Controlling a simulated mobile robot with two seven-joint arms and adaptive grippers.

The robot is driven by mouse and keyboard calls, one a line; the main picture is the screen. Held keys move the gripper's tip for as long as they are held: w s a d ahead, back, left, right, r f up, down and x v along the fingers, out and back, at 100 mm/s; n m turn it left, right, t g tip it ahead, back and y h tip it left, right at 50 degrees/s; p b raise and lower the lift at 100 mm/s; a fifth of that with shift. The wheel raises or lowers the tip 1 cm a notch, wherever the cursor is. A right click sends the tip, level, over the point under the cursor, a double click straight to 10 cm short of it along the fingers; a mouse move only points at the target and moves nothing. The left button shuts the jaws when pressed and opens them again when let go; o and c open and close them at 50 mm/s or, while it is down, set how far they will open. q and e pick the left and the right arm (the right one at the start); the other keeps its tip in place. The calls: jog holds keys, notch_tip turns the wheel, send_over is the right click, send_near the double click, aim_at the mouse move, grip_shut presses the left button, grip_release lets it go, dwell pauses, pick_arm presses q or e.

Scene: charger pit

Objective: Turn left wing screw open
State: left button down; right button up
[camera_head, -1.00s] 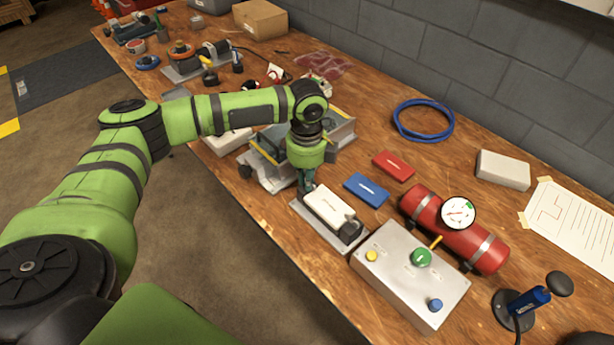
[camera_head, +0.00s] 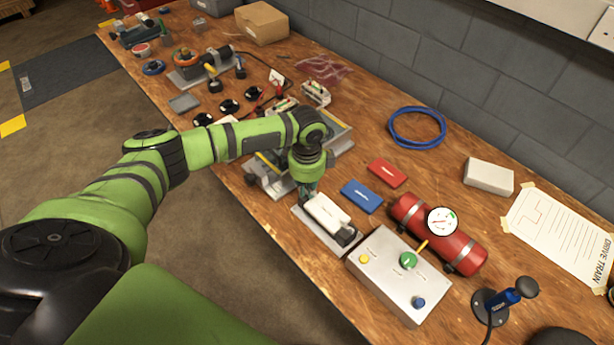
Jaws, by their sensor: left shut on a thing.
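A white block (camera_head: 328,212) lies on a grey metal plate (camera_head: 322,240) near the front edge of the bench. A black part (camera_head: 345,236) sits at its right end. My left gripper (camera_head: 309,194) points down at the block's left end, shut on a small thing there. The fingers hide that thing; it sits where the left wing screw would be, and I cannot see its wings or how far it is turned. My right gripper is out of view.
A grey control box (camera_head: 395,280) with buttons and a red cylinder (camera_head: 465,255) with a gauge stand to the right. Blue (camera_head: 362,196) and red (camera_head: 387,173) cards lie behind the block. A metal fixture (camera_head: 268,180) is close on the left, partly under my arm.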

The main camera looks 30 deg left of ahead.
pick_arm(q)
jog(key=n+p, duration=0.1)
jog(key=n, duration=0.1)
jog(key=n+p, duration=0.3)
jog(key=p, duration=0.1)
jog(key=shift+s+d+r+n, duration=0.1)
jog(key=shift+d+r+n, duration=0.15)
jog(key=shift+n, duration=0.15)
jog(key=n+p, duration=0.3)
jog(key=shift+f+n+p, duration=0.15)
jog(key=shift+n+p, duration=0.55)
jog(key=shift+n, duration=0.7)
jog(key=c, duration=1.3)
grip_release()
notch_tip(320, 180, up, 12)
